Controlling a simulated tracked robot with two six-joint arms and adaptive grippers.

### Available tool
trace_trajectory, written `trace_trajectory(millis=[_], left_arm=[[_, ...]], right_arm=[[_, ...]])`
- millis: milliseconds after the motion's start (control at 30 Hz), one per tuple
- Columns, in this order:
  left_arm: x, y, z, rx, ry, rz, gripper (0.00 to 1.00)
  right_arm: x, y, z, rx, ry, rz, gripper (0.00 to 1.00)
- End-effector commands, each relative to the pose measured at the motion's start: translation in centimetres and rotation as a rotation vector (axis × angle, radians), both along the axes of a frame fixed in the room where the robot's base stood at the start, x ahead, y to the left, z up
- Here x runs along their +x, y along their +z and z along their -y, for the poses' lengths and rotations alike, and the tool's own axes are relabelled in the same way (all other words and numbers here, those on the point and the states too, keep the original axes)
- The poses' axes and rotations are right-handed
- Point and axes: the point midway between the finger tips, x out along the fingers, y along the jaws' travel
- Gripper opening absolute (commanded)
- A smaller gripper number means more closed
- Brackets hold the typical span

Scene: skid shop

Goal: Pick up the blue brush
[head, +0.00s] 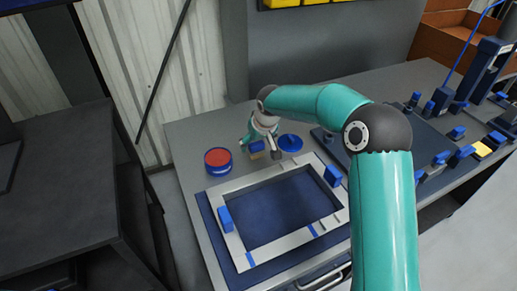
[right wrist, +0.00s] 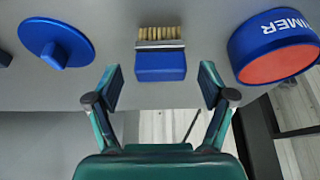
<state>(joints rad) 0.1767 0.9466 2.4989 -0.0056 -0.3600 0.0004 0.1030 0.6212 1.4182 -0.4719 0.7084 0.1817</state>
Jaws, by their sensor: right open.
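The blue brush (right wrist: 160,66) has a blue block handle and tan bristles. It lies on the grey bench in the right wrist view, handle towards me, bristles pointing away. In the head view the brush (head: 257,147) is small and partly hidden by my gripper. My right gripper (right wrist: 160,88) is open and empty, its fingertips apart on either side of the near end of the handle. In the head view my right gripper (head: 262,148) is over the brush near the back left of the bench. My left gripper is not in view.
A blue can with a red top (head: 217,159), lettered "IMER" in the wrist view, stands left of the brush. A round blue lid (head: 290,142) with a knob lies right. A metal frame (head: 262,252) on a blue base lies in front. Several blue fixtures stand at right.

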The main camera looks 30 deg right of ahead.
Motion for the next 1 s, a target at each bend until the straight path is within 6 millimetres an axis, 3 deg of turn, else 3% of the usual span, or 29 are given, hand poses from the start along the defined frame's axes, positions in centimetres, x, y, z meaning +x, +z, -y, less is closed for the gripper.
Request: trace_trajectory(millis=[200, 500, 900, 1000], left_arm=[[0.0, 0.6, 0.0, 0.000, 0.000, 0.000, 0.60], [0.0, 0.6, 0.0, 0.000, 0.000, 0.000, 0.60], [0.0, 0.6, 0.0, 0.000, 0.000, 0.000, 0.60], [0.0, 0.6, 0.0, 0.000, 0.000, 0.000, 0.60]], right_arm=[[1.0, -2.8, -0.1, 0.001, -0.001, -0.003, 0.81], [1.2, -3.2, 0.0, 0.000, -0.001, -0.001, 0.81], [1.2, -3.2, 0.0, 0.001, -0.002, -0.001, 0.16], [1.2, -3.2, 0.0, 0.001, -0.002, -0.001, 0.16]])
